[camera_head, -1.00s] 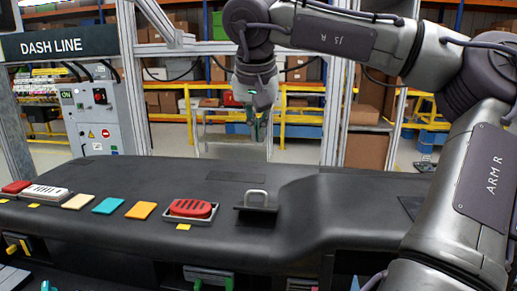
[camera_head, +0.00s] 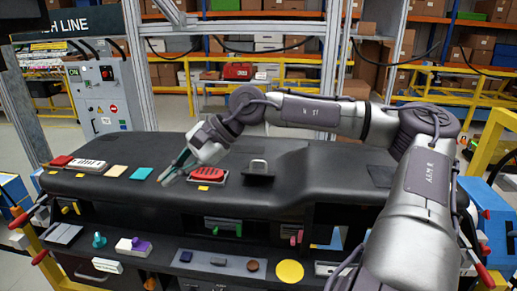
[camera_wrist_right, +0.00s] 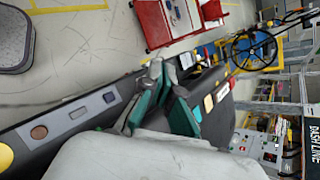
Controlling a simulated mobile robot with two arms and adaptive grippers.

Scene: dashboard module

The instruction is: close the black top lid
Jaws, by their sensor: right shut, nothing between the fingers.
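The black top lid (camera_head: 258,177) with a pale loop handle (camera_head: 259,165) is on top of the black dashboard (camera_head: 310,172), right of the red slotted piece. It looks slightly raised, but its exact angle is hard to tell. My right gripper (camera_head: 172,172) reaches in from the right and points down-left over the dashboard. The lid cannot be made out there. My left gripper is not in view.
A red slotted piece (camera_head: 207,174) in a tray sits between gripper and lid. Teal (camera_head: 141,173) and cream (camera_head: 116,171) tiles and a white vent (camera_head: 88,166) lie at the left. A lower shelf holds a yellow disc (camera_head: 289,271) and small parts. Dashboard right of the lid is clear.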

